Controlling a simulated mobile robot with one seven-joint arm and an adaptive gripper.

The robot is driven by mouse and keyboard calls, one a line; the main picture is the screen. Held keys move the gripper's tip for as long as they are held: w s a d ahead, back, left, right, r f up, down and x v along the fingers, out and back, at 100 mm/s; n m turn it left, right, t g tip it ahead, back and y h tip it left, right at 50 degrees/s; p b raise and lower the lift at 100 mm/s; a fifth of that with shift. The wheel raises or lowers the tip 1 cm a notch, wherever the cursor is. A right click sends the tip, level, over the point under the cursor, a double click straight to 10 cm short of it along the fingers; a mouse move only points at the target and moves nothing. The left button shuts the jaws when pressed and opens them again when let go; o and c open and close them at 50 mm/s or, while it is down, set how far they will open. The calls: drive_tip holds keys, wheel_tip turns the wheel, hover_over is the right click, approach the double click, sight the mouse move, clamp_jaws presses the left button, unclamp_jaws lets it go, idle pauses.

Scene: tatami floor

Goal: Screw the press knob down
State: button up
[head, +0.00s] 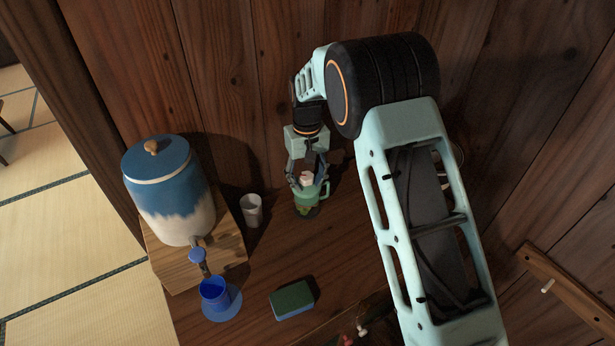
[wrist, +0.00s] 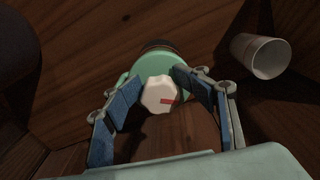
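The press (head: 308,196) is a light green vessel with a handle on its right, standing on the wooden surface near the back wall. Its white press knob (head: 306,178) is on top. In the wrist view the knob (wrist: 160,95) is a lobed white disc with a red mark, above the green body (wrist: 152,64). My gripper (head: 307,174) points down over the press. Its blue-padded fingers (wrist: 158,78) are spread on either side of the knob, and I see no clear contact with it. The lower part of the press is partly hidden.
A white cup (head: 251,210) stands just left of the press. A blue and white dispenser (head: 172,200) stands on a wooden block (head: 228,243) farther left. A blue cup (head: 214,290) on a blue saucer (head: 232,308) and a green-topped sponge (head: 292,300) are in front.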

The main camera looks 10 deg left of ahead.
sight(307, 176)
wheel_tip(307, 176, up, 9)
drive_tip(key=p, duration=0.5)
drive_tip(key=shift+w, duration=0.15)
idle(0.9)
drive_tip(key=n, duration=0.4)
drive_tip(key=shift+w+r+n+p, duration=0.1)
drive_tip(key=shift+r+n+p, duration=0.05)
drive_tip(key=shift+n+p, duration=0.25)
drive_tip(key=n, duration=0.5)
drive_tip(key=shift+w+a+r+p, duration=0.1)
drive_tip(key=shift+r+p, duration=0.05)
drive_tip(key=shift+p, duration=0.15)
drive_tip(key=n, duration=0.5)
drive_tip(key=shift+w+r+p, duration=0.1)
drive_tip(key=shift+r+p, duration=0.1)
drive_tip(key=shift+p, duration=0.15)
drive_tip(key=n, duration=0.5)
drive_tip(key=shift+w+a+r+p, duration=0.1)
drive_tip(key=shift+p, duration=0.2)
wheel_tip(307, 176, down, 10)
drive_tip(key=b, duration=0.6)
